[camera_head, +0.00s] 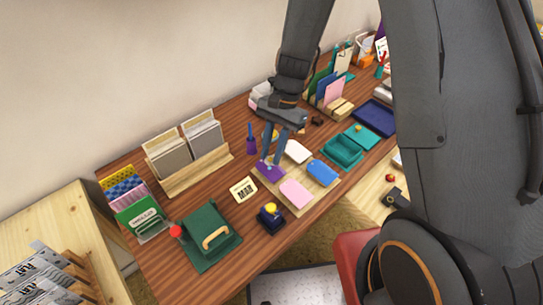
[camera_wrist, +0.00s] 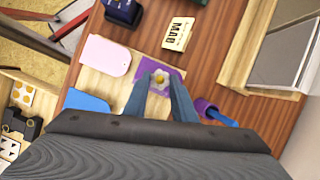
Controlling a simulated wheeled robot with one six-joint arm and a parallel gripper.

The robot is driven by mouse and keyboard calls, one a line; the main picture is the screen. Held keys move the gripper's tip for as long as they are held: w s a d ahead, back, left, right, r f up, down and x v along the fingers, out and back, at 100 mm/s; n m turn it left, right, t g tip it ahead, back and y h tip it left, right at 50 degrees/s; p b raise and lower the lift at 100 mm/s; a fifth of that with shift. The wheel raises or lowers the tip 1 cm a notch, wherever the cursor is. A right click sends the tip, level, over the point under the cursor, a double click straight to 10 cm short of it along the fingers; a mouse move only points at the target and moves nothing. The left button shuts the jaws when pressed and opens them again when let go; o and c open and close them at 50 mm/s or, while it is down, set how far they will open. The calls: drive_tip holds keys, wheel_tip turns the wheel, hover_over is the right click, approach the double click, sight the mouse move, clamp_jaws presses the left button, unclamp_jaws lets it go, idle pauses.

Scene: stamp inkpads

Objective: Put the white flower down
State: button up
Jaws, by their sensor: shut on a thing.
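The white flower (camera_wrist: 159,79) has a yellow centre and shows between my fingertips in the wrist view. My gripper (camera_wrist: 162,82) is shut on it, right over a purple tag (camera_wrist: 175,75). I cannot tell whether the flower touches the tag. In the head view my gripper (camera_head: 272,160) points down at the purple tag (camera_head: 271,173), and the flower is mostly hidden. The purple tag lies on a pale wooden board (camera_wrist: 125,86) beside a pink tag (camera_head: 297,193), a blue tag (camera_head: 322,172) and a white tag (camera_head: 298,152).
A purple piece with a blue handle (camera_head: 251,140) stands close beyond the board. A card with dark lettering (camera_head: 244,190), a navy block with a yellow top (camera_head: 270,218) and a green box (camera_head: 207,235) are nearby. A teal tray (camera_head: 342,152) lies to the right.

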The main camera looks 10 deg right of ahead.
sight(272, 157)
drive_tip(key=shift+f, duration=1.35)
drive_tip(key=shift+f, duration=0.1)
drive_tip(key=o, duration=1)
drive_tip(key=b+v, duration=0.3)
drive_tip(key=v, duration=0.8)
drive_tip(key=s+d+r+n+t+h, duration=0.2)
drive_tip(key=s+d+r+n+t, duration=0.2)
drive_tip(key=s+d+n, duration=0.4)
drive_tip(key=s+d, duration=0.2)
drive_tip(key=s, duration=0.1)
drive_tip(key=shift+r+t+h, duration=0.25)
drive_tip(key=shift+t+h, duration=0.05)
drive_tip(key=shift+h, duration=0.1)
